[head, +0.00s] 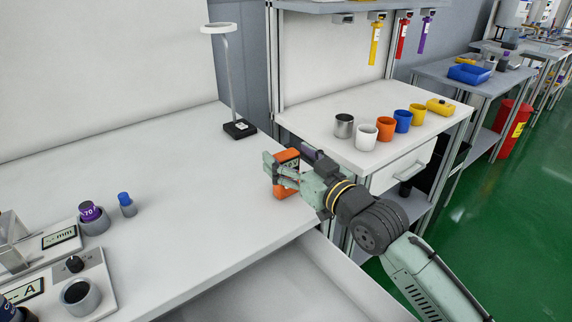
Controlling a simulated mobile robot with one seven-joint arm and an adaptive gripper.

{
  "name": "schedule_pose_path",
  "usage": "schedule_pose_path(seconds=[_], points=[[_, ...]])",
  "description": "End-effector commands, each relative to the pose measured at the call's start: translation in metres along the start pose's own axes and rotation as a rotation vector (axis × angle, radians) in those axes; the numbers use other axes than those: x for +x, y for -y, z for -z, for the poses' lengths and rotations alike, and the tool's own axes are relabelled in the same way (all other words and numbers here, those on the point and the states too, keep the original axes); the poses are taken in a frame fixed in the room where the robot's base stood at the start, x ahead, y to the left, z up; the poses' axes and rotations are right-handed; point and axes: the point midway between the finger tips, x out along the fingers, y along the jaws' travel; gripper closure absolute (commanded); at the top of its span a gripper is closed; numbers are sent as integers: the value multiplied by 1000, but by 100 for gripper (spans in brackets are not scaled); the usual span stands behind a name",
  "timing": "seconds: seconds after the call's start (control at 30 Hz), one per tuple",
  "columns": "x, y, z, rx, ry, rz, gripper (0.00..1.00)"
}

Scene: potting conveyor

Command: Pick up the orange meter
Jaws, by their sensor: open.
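The orange meter (281,188) stands near the right edge of the white workbench in the head view. My gripper (268,170) reaches in from the right and its fingers overlap the meter in the picture. The gripper is open. Its fingers and wrist hide much of the meter, whose orange shows above and below them. I cannot tell whether the fingers touch the meter or sit around it.
A lamp (238,128) with a black base stands behind. Purple-topped (91,215) and blue-capped (125,203) containers and instruments are at left. The bench (190,215) is clear between. Cups stand on the neighbouring table (345,163). An open drawer (300,280) is below the front edge.

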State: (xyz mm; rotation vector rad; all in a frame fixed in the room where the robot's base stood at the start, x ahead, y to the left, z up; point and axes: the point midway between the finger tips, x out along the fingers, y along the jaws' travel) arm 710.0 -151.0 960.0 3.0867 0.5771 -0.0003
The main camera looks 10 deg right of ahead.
Motion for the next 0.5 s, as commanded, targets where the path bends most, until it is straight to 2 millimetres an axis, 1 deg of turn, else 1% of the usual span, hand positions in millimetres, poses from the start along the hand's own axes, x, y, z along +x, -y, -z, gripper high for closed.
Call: schedule_pose_path(seconds=[0.03,0.13,0.37,0.5], points=[[7,1,3,4,-1,3,28],[14,0,1,3,-1,1,28],[16,0,-1,2,-1,0,28],[15,0,-1,1,-1,0,37]])
